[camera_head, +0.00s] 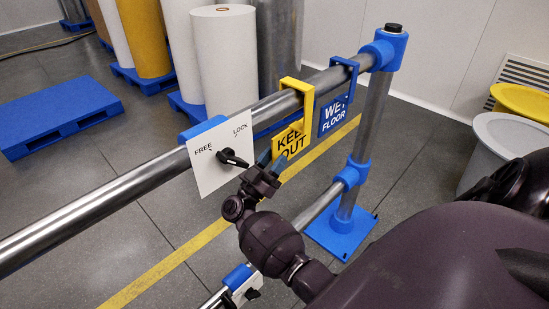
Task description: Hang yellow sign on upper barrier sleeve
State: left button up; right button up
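The yellow sign (291,140), lettered "KEEP OUT", hangs by its yellow hook over the upper steel rail (140,180). A blue sleeve (203,128) sits on this rail left of the sign, mostly behind a white FREE/LOCK plate (212,165) with a black lever (232,158). My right gripper (272,162) is at the sign's lower left corner, just right of the lever. Its two bluish fingertips look apart, with nothing clearly held between them. Contact with the sign cannot be told. My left gripper is not in view.
A blue "WET FLOOR" sign (334,115) hangs right of the yellow one, near the blue-jointed post (369,125). A lower rail (318,212) carries another sleeve (238,277) with a plate. Blue pallets (60,115) and rolls (226,70) stand behind; bins (500,150) stand right.

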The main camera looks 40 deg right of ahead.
jog(key=shift+w+b+v, duration=0.35)
jog(key=shift+b+v, duration=0.5)
jog(key=shift+v, duration=4.4)
jog(key=w+a+r+n+t+y, duration=0.2)
jog(key=w+a+n+t+y, duration=0.25)
jog(key=n+t+y, duration=0.45)
jog(key=w+a+r+n+t+y, duration=0.2)
jog(key=w+a+n+t+y, duration=0.25)
jog(key=t+y, duration=0.75)
jog(key=s+d+f+n+g+y, duration=0.1)
jog(key=s+f+g, duration=0.3)
jog(key=s, duration=0.6)
jog(key=s+d+f+n+g+y, duration=0.1)
jog(key=s+d+f+n+g, duration=0.1)
jog(key=s+f+g, duration=0.2)
jog(key=s+d+f+n+g+y, duration=0.1)
jog(key=s+f+g, duration=0.3)
jog(key=s+f, duration=0.5)
jog(key=s+d+y, duration=0.1)
jog(key=s, duration=0.7)
jog(key=shift+f+n+p, duration=0.2)
jog(key=shift+n+p, duration=0.15)
